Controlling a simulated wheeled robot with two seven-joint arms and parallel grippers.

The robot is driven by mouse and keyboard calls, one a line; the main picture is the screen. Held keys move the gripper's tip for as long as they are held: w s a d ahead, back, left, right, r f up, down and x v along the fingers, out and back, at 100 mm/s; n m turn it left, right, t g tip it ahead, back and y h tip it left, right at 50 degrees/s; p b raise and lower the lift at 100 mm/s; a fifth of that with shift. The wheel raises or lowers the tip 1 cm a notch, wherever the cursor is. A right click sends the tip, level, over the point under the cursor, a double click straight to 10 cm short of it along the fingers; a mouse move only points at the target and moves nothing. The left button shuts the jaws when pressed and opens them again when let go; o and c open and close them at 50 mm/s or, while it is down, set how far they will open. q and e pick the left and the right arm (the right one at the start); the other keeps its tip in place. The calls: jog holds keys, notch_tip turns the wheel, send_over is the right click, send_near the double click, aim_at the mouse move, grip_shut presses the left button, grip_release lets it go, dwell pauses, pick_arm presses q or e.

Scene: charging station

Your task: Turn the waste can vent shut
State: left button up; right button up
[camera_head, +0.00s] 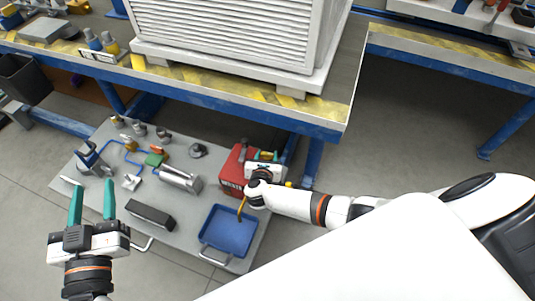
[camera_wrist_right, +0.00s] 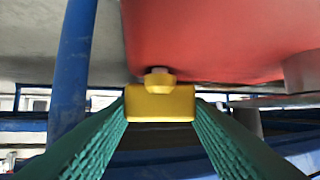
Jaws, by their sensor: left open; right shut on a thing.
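The red waste can (camera_head: 234,168) stands on the low grey bench shelf, partly hidden behind my right gripper (camera_head: 267,156). In the right wrist view the can's red body (camera_wrist_right: 220,40) fills the upper right. The yellow vent (camera_wrist_right: 160,102) sticks out from it on a short yellow stem. My right gripper's green fingers (camera_wrist_right: 160,110) are shut on the vent, one on each side. In the head view the vent is not clearly visible. My left gripper (camera_head: 92,198) is open and empty, its green fingers apart at the shelf's front left.
A blue tray (camera_head: 229,233) lies in front of the can. A silver cylinder (camera_head: 180,180), a black box (camera_head: 150,215) and several small fittings share the grey shelf (camera_head: 110,160). A workbench (camera_head: 240,99) with a white louvred unit (camera_head: 235,30) stands behind. A blue post (camera_wrist_right: 73,70) is close by.

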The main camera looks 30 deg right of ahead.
jog(key=shift+a+m+g+h, duration=0.1)
jog(key=shift+m+g+h, duration=0.4)
jog(key=shift+m+h, duration=0.2)
jog(key=shift+w+m+g+h, duration=0.1)
jog(key=shift+m+g+h, duration=0.3)
jog(key=shift+m, duration=0.1)
pick_arm(q)
jog(key=shift+r, duration=0.2)
pick_arm(e)
jog(key=o, duration=1)
jog(key=shift+a+r, duration=0.1)
jog(key=p+v, duration=0.2)
jog(key=v, duration=0.3)
jog(key=shift+a+r, duration=0.15)
jog(key=shift+a, duration=0.05)
pick_arm(q)
jog(key=s+a+f+g+y+p, duration=0.2)
jog(key=s+a+f+g, duration=0.3)
jog(key=s+f+g, duration=0.5)
notch_tip(320, 180, down, 4)
jog(key=shift+s+r+n+g+y, duration=0.15)
jog(key=shift+s+n+g+y, duration=0.15)
jog(key=shift+g+y, duration=0.6)
pick_arm(e)
jog(key=v, duration=0.6)
jog(key=shift+a, duration=0.2)
